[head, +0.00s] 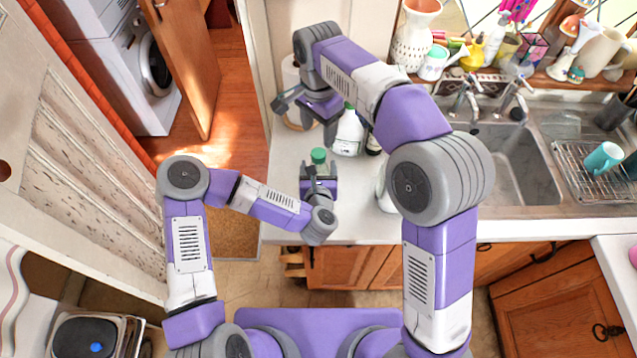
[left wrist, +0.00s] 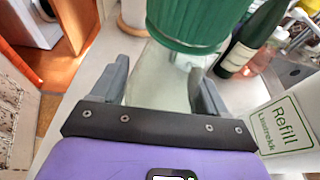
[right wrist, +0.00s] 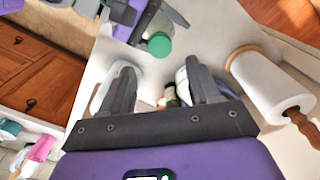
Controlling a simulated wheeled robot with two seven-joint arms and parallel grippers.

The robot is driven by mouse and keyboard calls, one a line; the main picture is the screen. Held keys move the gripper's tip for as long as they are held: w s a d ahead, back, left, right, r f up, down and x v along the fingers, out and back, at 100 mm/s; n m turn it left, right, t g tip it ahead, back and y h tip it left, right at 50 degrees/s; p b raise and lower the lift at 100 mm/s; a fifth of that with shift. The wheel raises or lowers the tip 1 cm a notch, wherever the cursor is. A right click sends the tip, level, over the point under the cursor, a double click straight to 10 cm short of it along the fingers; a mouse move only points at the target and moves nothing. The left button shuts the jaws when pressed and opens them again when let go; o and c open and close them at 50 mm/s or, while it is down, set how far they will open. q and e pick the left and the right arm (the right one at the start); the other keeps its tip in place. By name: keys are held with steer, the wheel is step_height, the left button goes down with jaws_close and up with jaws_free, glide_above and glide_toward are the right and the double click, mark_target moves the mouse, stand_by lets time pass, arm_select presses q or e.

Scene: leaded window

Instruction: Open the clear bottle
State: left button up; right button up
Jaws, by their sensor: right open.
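The clear bottle stands on the white counter with a green cap (head: 318,156) on top. In the left wrist view its pale glass body (left wrist: 160,75) sits between my left fingers, below the large green cap (left wrist: 190,22). My left gripper (head: 318,182) appears shut on the bottle's body; its fingers lie along both sides. My right gripper (right wrist: 163,90) is open and empty, above the counter and beyond the bottle in the head view. The green cap (right wrist: 159,44) shows ahead of its fingers, apart from them, beside the left gripper.
A white bottle with a green top (head: 348,133) and a dark bottle (left wrist: 252,38) stand close to the right. A white "Refill" bottle (left wrist: 288,125) is nearer the front. A paper roll (right wrist: 268,85) stands at the back left of the counter. The sink (head: 510,165) is right.

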mark_target(318, 153)
arm_select(q)
jaws_close()
arm_select(e)
steer(key=m, duration=0.3)
steer(key=shift+s+f+m, duration=0.1)
steer(key=shift+f+m, duration=0.3)
steer(key=m, duration=0.4)
steer(key=shift+f, duration=0.15)
steer(key=m, duration=0.4)
steer(key=shift+m, duration=0.3)
steer(key=m, duration=0.2)
steer(key=r+m, duration=0.1)
steer(key=m, duration=0.2)
steer(key=shift+f+m, duration=0.1)
steer(key=shift+m, duration=0.2)
steer(key=shift+f, duration=3.9)
